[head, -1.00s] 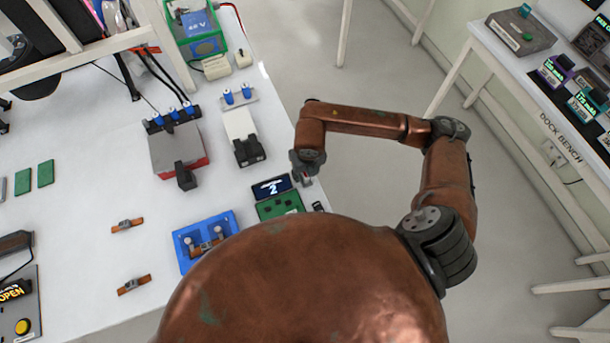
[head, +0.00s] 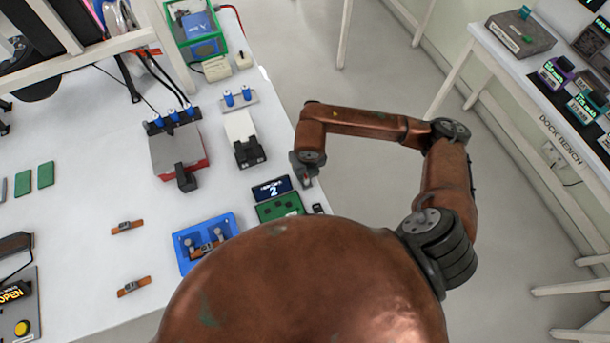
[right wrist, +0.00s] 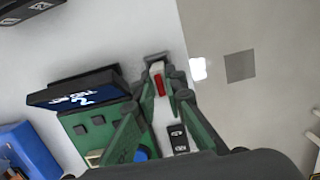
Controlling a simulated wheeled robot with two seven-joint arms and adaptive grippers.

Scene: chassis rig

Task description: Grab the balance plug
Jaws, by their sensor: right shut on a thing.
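The balance plug (right wrist: 158,80), a small pale piece with a red stripe, sits between my right gripper's fingertips in the right wrist view. My right gripper (right wrist: 166,88) is shut on it. In the head view my right gripper (head: 306,180) is at the table's right edge, just above and right of the small display and green board. The plug is too small there to make out clearly. My left gripper is not in view.
A dark display showing 2 (head: 271,188) stands behind a green board (head: 278,207); a small black switch (right wrist: 178,138) lies beside it. A blue fixture (head: 205,242) is to the left. Open floor lies right of the table edge.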

